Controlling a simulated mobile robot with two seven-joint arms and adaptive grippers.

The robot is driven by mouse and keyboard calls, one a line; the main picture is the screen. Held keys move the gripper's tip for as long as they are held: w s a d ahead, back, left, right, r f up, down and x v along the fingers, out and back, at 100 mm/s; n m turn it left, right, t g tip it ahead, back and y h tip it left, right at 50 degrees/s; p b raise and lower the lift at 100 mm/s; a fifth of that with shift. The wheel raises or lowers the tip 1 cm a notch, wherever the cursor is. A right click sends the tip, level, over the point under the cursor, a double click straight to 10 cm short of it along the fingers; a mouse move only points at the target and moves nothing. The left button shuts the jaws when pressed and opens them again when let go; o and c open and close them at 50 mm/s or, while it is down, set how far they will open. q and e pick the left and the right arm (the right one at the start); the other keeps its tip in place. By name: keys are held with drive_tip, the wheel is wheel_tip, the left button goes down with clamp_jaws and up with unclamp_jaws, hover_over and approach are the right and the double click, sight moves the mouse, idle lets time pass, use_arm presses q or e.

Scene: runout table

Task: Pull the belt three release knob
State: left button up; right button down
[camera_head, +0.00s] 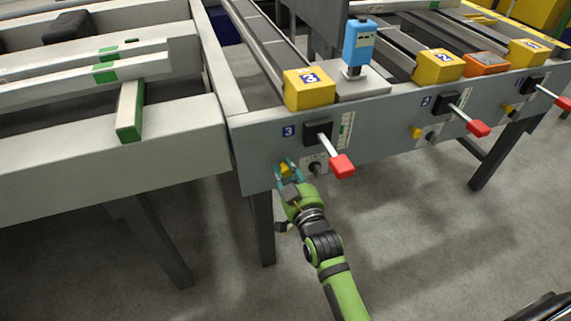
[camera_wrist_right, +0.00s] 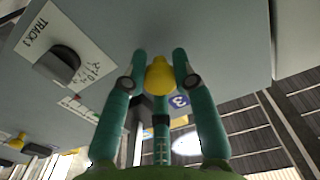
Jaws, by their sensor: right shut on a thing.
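The belt three release knob (camera_head: 286,169) is a small yellow knob low on the grey front panel, below the blue "3" label (camera_head: 289,131). My right gripper (camera_head: 289,176) has its teal fingers around it. In the right wrist view the yellow knob (camera_wrist_right: 160,76) sits between the fingers of the right gripper (camera_wrist_right: 160,66), which are shut on it. The fingers partly hide the knob in the head view. I cannot tell how far the knob stands out from the panel. My left gripper is not in view.
A lever with a red grip (camera_head: 342,166) juts out just above and right of my right gripper. A black dial (camera_head: 315,168) sits right beside the knob. Belt two's yellow knob (camera_head: 416,133) and red lever (camera_head: 478,128) are farther right. A table leg (camera_head: 262,228) stands below left.

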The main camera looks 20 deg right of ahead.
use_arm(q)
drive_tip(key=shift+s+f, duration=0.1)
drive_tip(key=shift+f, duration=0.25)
use_arm(e)
drive_tip(key=shift+r, duration=0.1)
drive_tip(key=shift+s, duration=0.1)
drive_tip(key=c, duration=1)
unclamp_jaws()
drive_tip(key=shift+a+r, duration=0.1)
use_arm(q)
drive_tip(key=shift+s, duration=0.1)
use_arm(e)
drive_tip(key=shift+s, duration=0.15)
drive_tip(key=shift+s, duration=0.3)
drive_tip(key=s, duration=1.1)
drive_tip(key=shift+s+d, duration=0.15)
drive_tip(key=shift+d, duration=0.1)
